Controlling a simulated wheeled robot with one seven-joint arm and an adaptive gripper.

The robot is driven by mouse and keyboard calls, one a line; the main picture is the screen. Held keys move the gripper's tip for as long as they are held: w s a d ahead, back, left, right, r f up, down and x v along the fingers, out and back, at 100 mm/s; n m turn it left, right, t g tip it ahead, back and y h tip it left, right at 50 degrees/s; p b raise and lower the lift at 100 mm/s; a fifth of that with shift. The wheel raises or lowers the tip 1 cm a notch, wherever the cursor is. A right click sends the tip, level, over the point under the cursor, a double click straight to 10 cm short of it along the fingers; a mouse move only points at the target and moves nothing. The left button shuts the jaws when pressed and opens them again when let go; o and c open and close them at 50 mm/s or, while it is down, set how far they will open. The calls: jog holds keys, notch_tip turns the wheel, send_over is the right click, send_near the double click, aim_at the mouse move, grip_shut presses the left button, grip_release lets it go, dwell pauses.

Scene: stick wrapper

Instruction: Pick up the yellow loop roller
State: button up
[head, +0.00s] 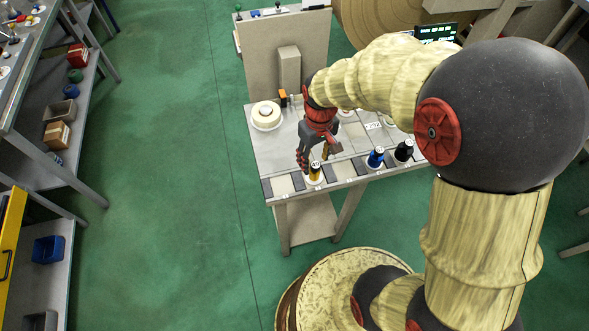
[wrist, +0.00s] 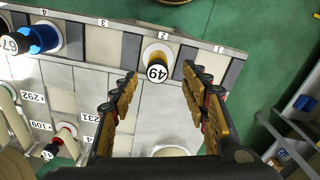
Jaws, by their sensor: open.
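The yellow loop roller (head: 315,173) stands upright at the front edge of the small workbench. In the wrist view the yellow roller (wrist: 157,57) shows a black end with a white label reading 49, and it sits on a white round base. My gripper (head: 313,158) is open and empty, just above the yellow roller in the head view. In the wrist view my gripper (wrist: 159,71) has one finger on each side of the roller's end in the picture. I cannot tell how much height is left between the fingertips and the roller.
A blue roller (head: 376,158) and a black roller (head: 403,151) stand to the right along the same bench edge (head: 345,182). A white round item (head: 266,115) sits at the bench's left. A grey upright panel (head: 258,55) rises behind. Green floor lies open on the left.

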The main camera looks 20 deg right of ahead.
aim_at(314, 171)
jog(key=shift+s+d+f, duration=0.15)
jog(key=shift+f, duration=0.35)
jog(key=shift+f+b, duration=0.35)
jog(key=shift+f, duration=0.5)
jog(key=f, duration=0.1)
jog(key=f+b, duration=0.1)
jog(key=f, duration=0.1)
jog(key=f+b, duration=0.1)
jog(key=f, duration=0.1)
jog(key=shift+w, duration=0.3)
jog(key=c, duration=0.4)
jog(key=c, duration=0.7)
grip_shut()
